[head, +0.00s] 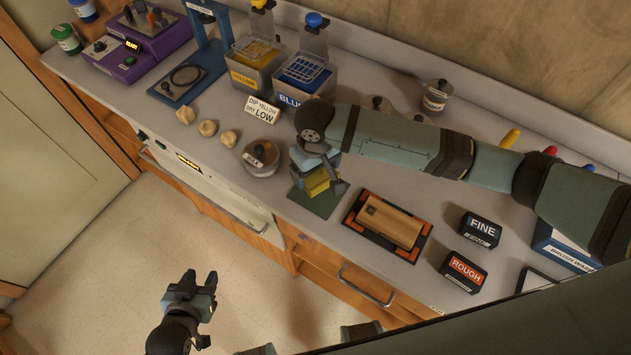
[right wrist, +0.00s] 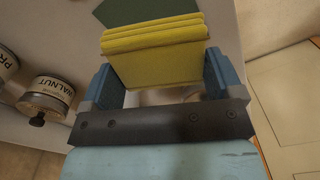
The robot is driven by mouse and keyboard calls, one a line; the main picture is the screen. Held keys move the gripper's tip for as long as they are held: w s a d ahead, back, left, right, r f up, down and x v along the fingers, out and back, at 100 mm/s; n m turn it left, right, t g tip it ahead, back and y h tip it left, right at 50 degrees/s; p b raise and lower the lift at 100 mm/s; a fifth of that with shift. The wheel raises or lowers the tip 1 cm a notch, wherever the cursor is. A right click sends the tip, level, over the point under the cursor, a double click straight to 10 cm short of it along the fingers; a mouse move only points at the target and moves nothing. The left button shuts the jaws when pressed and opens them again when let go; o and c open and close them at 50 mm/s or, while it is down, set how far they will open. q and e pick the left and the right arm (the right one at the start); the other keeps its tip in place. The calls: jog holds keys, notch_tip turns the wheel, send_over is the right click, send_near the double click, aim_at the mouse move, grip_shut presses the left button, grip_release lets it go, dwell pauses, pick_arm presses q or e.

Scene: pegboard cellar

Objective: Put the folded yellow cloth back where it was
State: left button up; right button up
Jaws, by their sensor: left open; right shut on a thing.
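The folded yellow cloth (head: 319,183) is between the fingers of my right gripper (head: 321,178), which is shut on it. In the right wrist view the cloth (right wrist: 155,58) shows its stacked folds between the two blue fingers of the gripper (right wrist: 160,82). A dark green mat (head: 312,204) lies on the worktop under the cloth and gripper, partly hidden by them; it also shows in the right wrist view (right wrist: 140,11). I cannot tell whether the cloth touches the mat. My left gripper (head: 192,286) is open and empty, over the floor in front of the bench.
A wooden block on a black and orange tray (head: 414,258) lies right of the mat. FINE (head: 481,228) and ROUGH (head: 464,272) boxes are further right. YELLOW (head: 255,75) and BLUE (head: 302,88) tanks stand behind.

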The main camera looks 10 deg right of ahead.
aim_at(315, 184)
jog(key=shift+f, duration=3.3)
jog(key=shift+f, duration=0.1)
jog(key=o, duration=0.6)
notch_tip(315, 184, up, 12)
jog(key=shift+r+b, duration=0.15)
jog(key=shift+b, duration=0.2)
